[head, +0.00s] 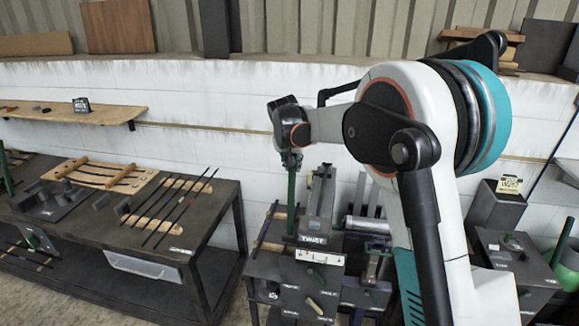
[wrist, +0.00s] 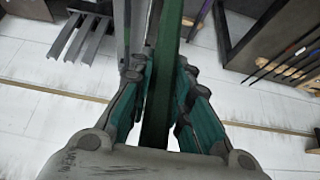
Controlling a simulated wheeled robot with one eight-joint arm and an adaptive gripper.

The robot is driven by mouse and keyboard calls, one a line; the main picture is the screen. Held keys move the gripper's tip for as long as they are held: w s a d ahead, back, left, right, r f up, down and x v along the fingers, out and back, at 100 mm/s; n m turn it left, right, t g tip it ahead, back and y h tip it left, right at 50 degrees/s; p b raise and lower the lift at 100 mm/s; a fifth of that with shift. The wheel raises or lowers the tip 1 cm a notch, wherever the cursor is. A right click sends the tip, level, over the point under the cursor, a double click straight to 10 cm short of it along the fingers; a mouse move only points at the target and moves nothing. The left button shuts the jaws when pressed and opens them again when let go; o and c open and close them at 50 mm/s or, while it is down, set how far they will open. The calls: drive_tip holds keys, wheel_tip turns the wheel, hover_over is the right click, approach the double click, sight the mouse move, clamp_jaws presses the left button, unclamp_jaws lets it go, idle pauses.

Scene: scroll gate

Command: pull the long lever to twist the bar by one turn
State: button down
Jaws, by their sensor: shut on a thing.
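The long green lever (head: 291,200) stands near upright at the left side of the machine labelled TWIST (head: 312,240). My gripper (head: 291,158) is shut on the lever's upper part. In the wrist view the lever (wrist: 160,95) runs between the two teal-padded fingers of my gripper (wrist: 160,72). The lever's foot is partly hidden among the machine's dark parts. The bar to be twisted cannot be made out clearly.
A dark workbench (head: 215,215) with several thin rods stands to the left, with a gap before the machine. A wooden shelf (head: 100,114) is on the white wall. More dark equipment (head: 515,258) with a green handle stands on the right.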

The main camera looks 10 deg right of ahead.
drive_tip(key=w, duration=0.2)
drive_tip(key=w+d+g, duration=0.1)
drive_tip(key=shift+f, duration=0.4)
drive_tip(key=c, duration=1.5)
unclamp_jaws()
drive_tip(key=shift+w, duration=0.15)
drive_tip(key=v, duration=1.2)
drive_tip(key=shift+w+d, duration=0.1)
drive_tip(key=shift+d, duration=0.15)
drive_tip(key=shift+c, duration=0.4)
